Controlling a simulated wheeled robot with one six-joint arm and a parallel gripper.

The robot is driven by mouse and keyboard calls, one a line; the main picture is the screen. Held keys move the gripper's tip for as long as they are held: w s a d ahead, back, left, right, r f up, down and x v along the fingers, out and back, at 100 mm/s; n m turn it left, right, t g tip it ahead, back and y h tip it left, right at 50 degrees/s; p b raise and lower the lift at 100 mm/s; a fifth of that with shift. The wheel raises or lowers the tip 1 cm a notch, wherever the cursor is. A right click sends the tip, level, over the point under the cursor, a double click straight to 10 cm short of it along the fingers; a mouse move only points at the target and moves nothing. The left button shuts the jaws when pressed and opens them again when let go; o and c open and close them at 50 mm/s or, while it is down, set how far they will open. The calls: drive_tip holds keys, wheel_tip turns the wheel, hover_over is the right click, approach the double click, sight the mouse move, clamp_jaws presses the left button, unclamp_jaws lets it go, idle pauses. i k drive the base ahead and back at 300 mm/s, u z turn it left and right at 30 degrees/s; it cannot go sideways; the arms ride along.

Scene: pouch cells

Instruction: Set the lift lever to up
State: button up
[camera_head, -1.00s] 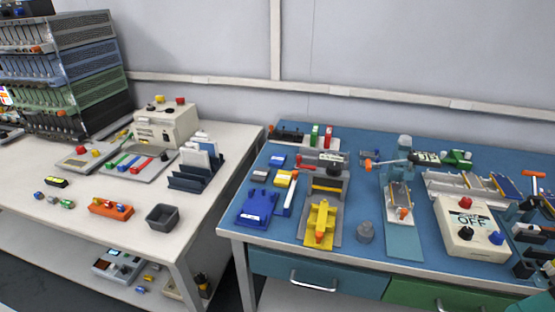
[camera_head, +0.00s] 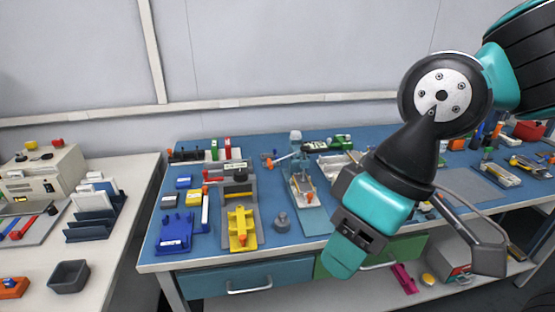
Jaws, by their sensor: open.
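A small pillar press (camera_head: 297,170) with a grey-topped column stands on a teal base plate on the blue bench. A lever arm with an orange knob (camera_head: 268,160) sticks out to its left, roughly level. It looks like the lift lever, but no label can be read. To its left is a fixture with a dark frame and a yellow front part (camera_head: 241,228). My gripper (camera_head: 350,248) is in front of the bench, right of the press and apart from the lever. It is open; its fingertips are hard to make out.
A blue tray (camera_head: 176,232) and a grey knob-like piece (camera_head: 282,222) lie near the bench's front edge. My arm hides part of the blue bench's right side.

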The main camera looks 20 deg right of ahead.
sight(269, 163)
drive_tip(key=u, duration=0.55)
drive_tip(key=k, duration=0.65)
drive_tip(key=u, duration=0.85)
drive_tip(key=i, duration=1.45)
drive_tip(key=z, duration=1.05)
drive_tip(key=i, duration=0.5)
drive_tip(key=z, duration=0.55)
